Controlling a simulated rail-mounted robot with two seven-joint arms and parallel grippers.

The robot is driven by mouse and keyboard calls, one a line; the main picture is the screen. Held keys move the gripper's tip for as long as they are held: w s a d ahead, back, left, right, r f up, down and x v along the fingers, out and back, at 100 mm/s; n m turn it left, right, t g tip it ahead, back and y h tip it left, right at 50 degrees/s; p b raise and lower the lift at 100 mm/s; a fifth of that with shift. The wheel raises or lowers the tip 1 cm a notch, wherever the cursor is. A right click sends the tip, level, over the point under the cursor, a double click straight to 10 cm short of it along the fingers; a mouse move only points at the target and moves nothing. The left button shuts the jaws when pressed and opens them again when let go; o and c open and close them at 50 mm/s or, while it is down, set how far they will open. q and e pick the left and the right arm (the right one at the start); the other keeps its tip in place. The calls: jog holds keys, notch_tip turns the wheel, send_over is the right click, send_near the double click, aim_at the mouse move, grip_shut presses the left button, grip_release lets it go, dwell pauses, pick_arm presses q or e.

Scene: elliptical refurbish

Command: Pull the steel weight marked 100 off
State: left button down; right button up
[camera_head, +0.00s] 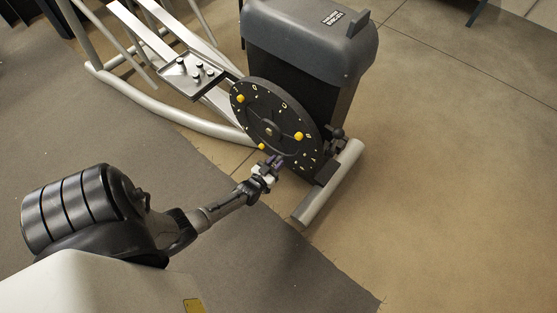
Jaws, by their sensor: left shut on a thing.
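A black round disc (270,130) with yellow knobs and small pale marks stands tilted on the side of the elliptical machine (312,75). My left gripper (272,164) is at the disc's lower front edge. It is shut on a small piece there, largely hidden by the fingers. This piece may be the steel weight, but no 100 mark can be read at this size. I cannot tell whether the piece still touches the disc. My right gripper is not in view.
A pedal tray (190,75) with several small dark pieces lies left of the disc. A grey floor tube (328,182) runs at the machine's foot. A grey mat (120,135) covers the left floor. The brown floor (450,190) at right is clear.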

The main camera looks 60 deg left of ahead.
pick_arm(q)
jog(key=shift+p+v, duration=1.15)
jog(key=shift+v, duration=1.9)
jog(key=p+v, duration=0.1)
jog(key=v, duration=0.5)
jog(key=shift+p, duration=0.3)
jog(key=shift+d, duration=0.1)
